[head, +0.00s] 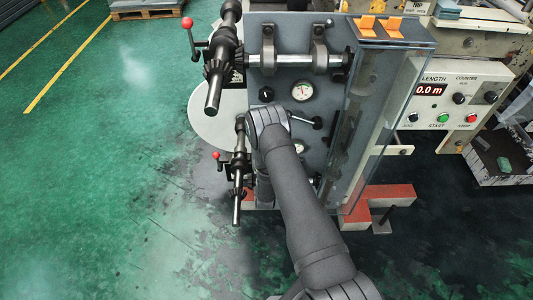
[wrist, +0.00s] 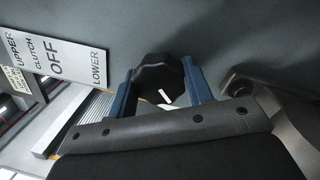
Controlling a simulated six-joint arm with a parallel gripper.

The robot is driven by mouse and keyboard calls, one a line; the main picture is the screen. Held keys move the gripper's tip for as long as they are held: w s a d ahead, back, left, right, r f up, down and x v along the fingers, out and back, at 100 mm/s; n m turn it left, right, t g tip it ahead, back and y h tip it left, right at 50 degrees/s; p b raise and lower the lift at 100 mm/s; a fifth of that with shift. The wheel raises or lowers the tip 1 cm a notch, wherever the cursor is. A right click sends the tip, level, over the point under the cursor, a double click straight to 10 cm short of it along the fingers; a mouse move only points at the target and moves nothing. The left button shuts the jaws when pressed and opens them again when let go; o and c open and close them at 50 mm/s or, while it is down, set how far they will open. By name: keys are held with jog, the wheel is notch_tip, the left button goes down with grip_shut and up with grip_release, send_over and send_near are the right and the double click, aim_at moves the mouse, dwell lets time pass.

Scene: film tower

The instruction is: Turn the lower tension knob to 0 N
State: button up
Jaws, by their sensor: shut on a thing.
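The lower tension knob (wrist: 158,75), black and faceted with a short white pointer mark, is in the middle of the wrist view. My gripper (wrist: 160,84) has its two blue fingers on either side of the knob and is shut on it. The knob's scale is not visible, so its set value cannot be read. In the head view my arm's wrist covers the lower knob and my fingers. The lower round gauge (head: 298,146) is partly seen beside my arm; its reading is too small to tell.
A white clutch label (wrist: 65,55) is left of the knob. The upper gauge (head: 301,90) and another black knob (head: 266,94) are above my arm. Shafts with red-ball levers (head: 187,23) stand left; a clear guard (head: 375,110) is right.

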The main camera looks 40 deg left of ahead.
jog(key=o, duration=1)
jog(key=shift+c, duration=0.2)
jog(key=shift+s, duration=0.1)
jog(key=v, duration=1.7)
jog(key=x, duration=1.7)
